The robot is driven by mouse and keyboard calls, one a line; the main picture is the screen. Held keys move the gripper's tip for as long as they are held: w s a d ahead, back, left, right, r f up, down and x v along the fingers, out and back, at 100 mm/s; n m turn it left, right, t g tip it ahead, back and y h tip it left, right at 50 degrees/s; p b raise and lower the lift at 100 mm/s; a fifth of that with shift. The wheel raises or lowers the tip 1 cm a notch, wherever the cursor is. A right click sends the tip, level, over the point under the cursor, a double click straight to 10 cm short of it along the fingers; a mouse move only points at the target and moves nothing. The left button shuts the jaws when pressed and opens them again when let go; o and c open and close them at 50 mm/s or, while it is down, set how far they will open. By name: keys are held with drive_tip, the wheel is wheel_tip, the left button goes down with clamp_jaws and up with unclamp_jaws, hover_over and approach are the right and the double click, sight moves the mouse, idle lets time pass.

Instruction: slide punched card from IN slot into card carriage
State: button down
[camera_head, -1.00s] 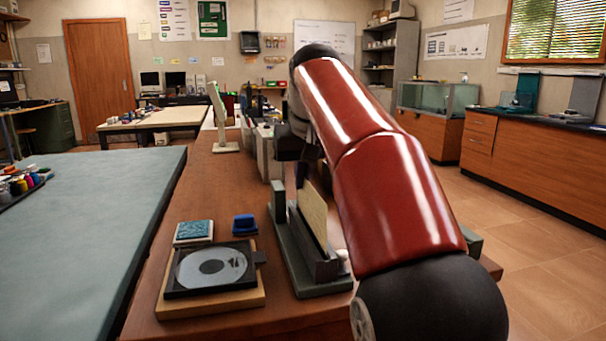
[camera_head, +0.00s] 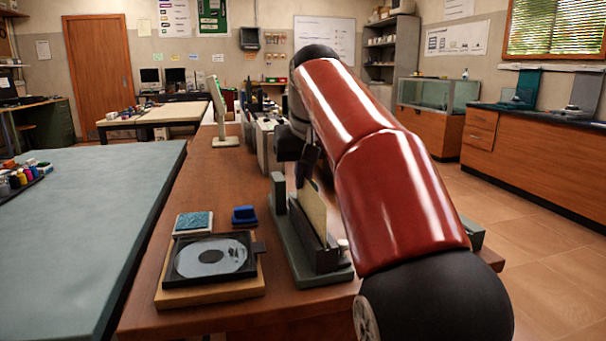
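A cream punched card (camera_head: 313,212) stands on edge, a little slanted, in a dark holder on a long grey-green base (camera_head: 303,271) on the brown table. No IN label is readable, so I cannot tell the IN slot from the card carriage. My gripper (camera_head: 304,172) hangs pointing down at the far top end of the card. Its dark fingers are small and partly hidden by my red arm. I cannot tell whether they touch the card or are open or shut. My arm also hides what lies to the right of the holder.
A wooden board with a dark-framed grey disc (camera_head: 211,257), a teal pad (camera_head: 194,222) and a blue stamp-like block (camera_head: 244,215) lie left of the base. Grey boxes (camera_head: 265,145) and a pale upright stand (camera_head: 219,110) are farther back. The table is bare left of these boxes.

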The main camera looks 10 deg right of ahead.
drive_tip(key=shift+f+b, duration=0.65)
drive_tip(key=shift+f, duration=0.4)
drive_tip(key=c, duration=1.6)
unclamp_jaws()
drive_tip(key=shift+r, duration=0.1)
wheel_tip(320, 180, up, 6)
drive_tip(key=p, duration=0.5)
drive_tip(key=shift+f, duration=0.25)
drive_tip(key=shift+r, duration=1.15)
drive_tip(key=shift+s, duration=0.1)
